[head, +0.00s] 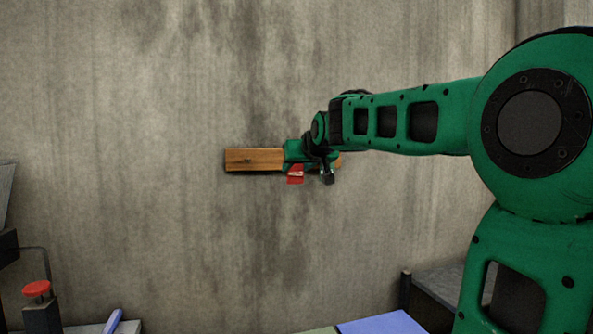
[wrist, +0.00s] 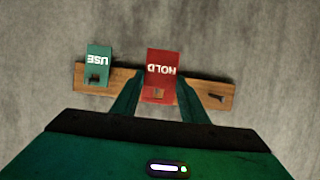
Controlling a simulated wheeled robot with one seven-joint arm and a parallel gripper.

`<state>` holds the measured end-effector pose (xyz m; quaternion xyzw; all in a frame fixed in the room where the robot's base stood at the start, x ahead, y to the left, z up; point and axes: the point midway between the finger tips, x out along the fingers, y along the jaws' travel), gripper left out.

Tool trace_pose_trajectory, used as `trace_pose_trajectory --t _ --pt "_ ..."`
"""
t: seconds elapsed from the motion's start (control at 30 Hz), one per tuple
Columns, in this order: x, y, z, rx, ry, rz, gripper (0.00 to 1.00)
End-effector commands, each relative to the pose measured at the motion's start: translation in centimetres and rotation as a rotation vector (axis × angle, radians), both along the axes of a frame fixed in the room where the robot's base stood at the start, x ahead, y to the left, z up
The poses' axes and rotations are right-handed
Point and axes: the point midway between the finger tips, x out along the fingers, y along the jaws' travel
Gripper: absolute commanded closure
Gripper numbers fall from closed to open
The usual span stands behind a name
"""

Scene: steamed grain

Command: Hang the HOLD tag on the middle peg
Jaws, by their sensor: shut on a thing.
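The red HOLD tag (wrist: 161,68) is between the two fingers of my gripper (wrist: 158,90) in the wrist view, its lettering upside down there. My gripper is shut on it. The tag is in front of the middle of a wooden peg board (wrist: 119,84). Its square hole shows a tan patch; I cannot tell whether a peg passes through it. In the head view the red tag (head: 295,174) shows just below my gripper (head: 305,158), at the board (head: 252,160). The middle peg is not clearly visible.
A green USE tag (wrist: 98,64) is at the board's left peg in the wrist view. A bare dark peg (wrist: 217,97) stands at the right. In the head view, a red-topped post (head: 37,290) stands low left and a blue surface (head: 382,324) lies below.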

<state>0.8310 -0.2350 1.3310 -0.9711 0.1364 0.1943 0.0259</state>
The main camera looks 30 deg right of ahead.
Motion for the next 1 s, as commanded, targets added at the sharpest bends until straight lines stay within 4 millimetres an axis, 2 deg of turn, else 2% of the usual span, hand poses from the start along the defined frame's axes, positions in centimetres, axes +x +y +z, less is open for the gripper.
trace_pose_trajectory --t 1.0 --pt "5.0 -1.4 -0.3 0.000 -0.001 0.000 0.81"
